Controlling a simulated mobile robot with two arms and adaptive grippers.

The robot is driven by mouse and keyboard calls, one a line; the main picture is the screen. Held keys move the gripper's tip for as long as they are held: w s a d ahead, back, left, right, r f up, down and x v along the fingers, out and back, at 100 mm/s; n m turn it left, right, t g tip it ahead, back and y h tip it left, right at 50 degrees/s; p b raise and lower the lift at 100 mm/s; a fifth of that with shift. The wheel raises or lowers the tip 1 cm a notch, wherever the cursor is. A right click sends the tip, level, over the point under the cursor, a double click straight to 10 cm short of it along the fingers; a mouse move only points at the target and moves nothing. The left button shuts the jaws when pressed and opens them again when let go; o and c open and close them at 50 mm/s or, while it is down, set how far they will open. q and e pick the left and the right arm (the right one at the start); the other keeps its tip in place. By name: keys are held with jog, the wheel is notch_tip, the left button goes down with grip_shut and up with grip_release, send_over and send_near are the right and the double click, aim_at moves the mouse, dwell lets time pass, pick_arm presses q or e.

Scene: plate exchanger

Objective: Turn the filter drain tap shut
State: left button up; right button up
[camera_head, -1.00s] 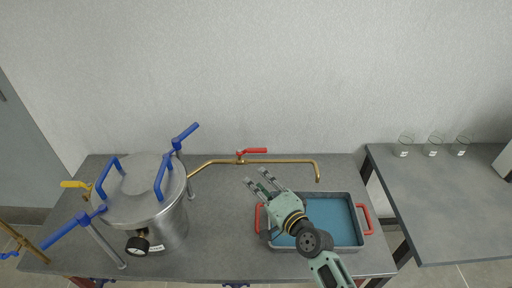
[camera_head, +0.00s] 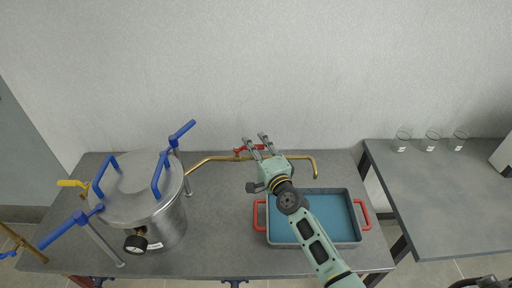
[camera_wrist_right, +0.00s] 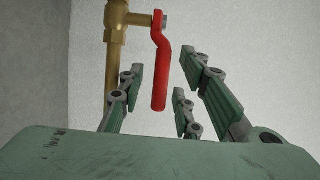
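The filter drain tap has a red lever handle (camera_head: 243,149) on a brass pipe (camera_head: 212,159) that runs from the steel filter vessel (camera_head: 146,205) to a down-turned spout over the tray. In the right wrist view the red handle (camera_wrist_right: 160,75) hangs from the brass valve body (camera_wrist_right: 117,30), and its end lies between my spread fingers. My right gripper (camera_head: 260,143) is open at the handle, with fingers pointing to the wall; in the right wrist view the gripper (camera_wrist_right: 165,95) shows gaps on both sides of the handle. My left gripper is not in view.
A blue tray with red handles (camera_head: 358,236) stands under the spout on the grey table (camera_head: 215,240). The vessel has blue clamp handles (camera_head: 182,133), a yellow lever (camera_head: 72,183) and a gauge (camera_head: 136,244). Several beakers (camera_head: 430,140) stand on the right table.

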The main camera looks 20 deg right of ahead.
grip_shut()
jog(key=shift+f, duration=0.1)
dwell(0.5)
